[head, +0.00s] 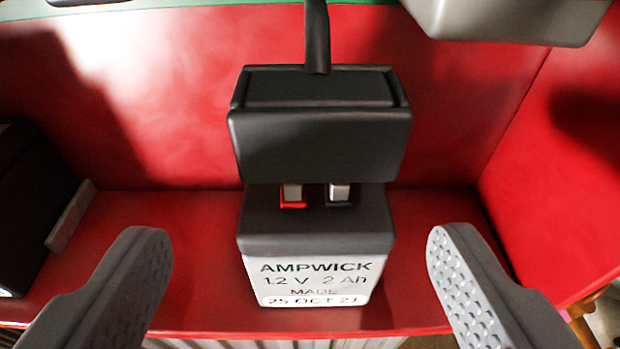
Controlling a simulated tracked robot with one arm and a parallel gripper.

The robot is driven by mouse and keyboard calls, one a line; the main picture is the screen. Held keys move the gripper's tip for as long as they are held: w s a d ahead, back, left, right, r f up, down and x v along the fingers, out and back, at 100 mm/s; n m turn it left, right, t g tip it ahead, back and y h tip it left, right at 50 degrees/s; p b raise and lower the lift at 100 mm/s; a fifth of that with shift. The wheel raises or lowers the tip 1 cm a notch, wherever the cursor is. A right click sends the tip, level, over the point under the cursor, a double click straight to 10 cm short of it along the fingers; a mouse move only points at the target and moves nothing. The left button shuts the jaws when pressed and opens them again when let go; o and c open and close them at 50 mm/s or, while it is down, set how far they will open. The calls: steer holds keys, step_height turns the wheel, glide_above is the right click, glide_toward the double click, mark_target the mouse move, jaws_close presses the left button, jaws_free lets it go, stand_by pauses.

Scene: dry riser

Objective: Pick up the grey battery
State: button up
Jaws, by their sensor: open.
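The grey battery (317,228) stands upright on the red shelf in the middle of the head view. It has a dark grey top, a pale label reading AMPWICK 12 V 2 Ah, and a red and a dark terminal with metal tabs. A black block (318,145) with a cable rising from it is just above the terminals and hides the back of the battery's top. Whether it touches the tabs I cannot tell. My gripper (300,265) is open, with one textured finger to the left and one to the right of the battery, both apart from it.
The red cabinet (440,110) encloses the battery at the back and right. A grey box (510,20) hangs at the upper right. A dark object (30,200) stands at the left, with a small grey piece (71,216) beside it. Shelf on both sides of the battery is clear.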

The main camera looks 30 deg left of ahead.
mark_target(312, 203)
steer(key=shift+x, duration=2.45)
steer(key=shift+w+d+r, duration=0.15)
steer(key=shift+d, duration=0.05)
jaws_close()
steer(key=shift+r, duration=0.3)
steer(key=s+d+b, duration=0.9)
steer(key=s+b, duration=0.2)
steer(key=s, duration=0.4)
steer(key=shift+d, duration=0.2)
